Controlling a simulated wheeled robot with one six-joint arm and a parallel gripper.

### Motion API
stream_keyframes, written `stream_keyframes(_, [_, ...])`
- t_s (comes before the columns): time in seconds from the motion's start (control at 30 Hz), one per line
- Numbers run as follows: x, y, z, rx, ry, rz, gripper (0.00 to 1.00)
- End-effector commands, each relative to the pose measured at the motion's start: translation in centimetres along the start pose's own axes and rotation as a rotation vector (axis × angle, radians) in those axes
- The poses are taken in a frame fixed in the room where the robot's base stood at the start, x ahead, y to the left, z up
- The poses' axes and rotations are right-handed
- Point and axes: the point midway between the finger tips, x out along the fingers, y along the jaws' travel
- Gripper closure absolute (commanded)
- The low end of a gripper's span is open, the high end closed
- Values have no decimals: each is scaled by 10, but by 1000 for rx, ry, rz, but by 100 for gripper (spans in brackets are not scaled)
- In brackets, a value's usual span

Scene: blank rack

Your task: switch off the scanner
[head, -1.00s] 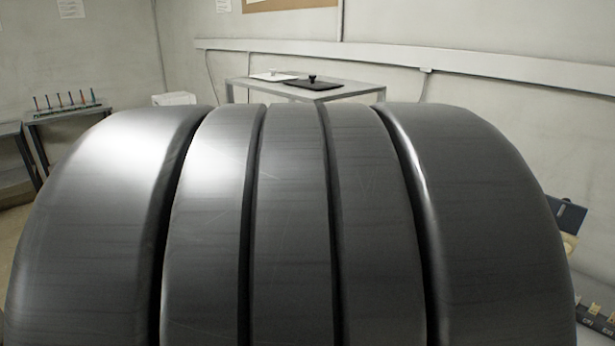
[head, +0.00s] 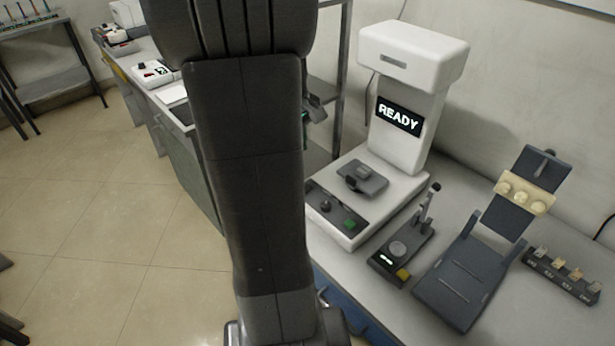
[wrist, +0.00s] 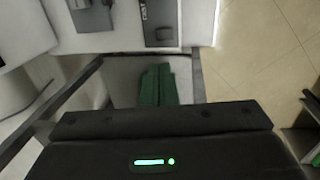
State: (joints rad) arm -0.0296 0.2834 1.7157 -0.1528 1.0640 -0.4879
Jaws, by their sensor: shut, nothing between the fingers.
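The scanner (head: 410,120) is a white machine on the right-hand bench in the head view. Its upright screen reads READY. Its base carries a grey plate (head: 362,178), and the dark front panel has a black knob (head: 325,206) and a green button (head: 350,224). In the wrist view, the scanner's white base (wrist: 118,32) and dark panel (wrist: 160,22) lie at the top. My gripper (head: 318,104) is partly hidden behind my arm, left of the scanner and apart from it. In the wrist view my gripper (wrist: 162,72) is shut and empty.
Right of the scanner are a small lever device (head: 400,252), a dark angled stand (head: 462,280) and a labelled strip (head: 562,272). A metal rack post (head: 343,75) stands behind my gripper. Open tiled floor (head: 120,240) lies to the left.

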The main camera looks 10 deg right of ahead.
Motion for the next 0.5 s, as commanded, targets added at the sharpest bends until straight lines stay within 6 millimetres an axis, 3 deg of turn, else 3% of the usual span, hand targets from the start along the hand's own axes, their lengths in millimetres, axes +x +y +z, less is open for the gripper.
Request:
stream_keyframes(0.23, [20,0,1,1,-4,-2,100])
stream_keyframes(0.5, [77,-1,1,2,-6,-5,100])
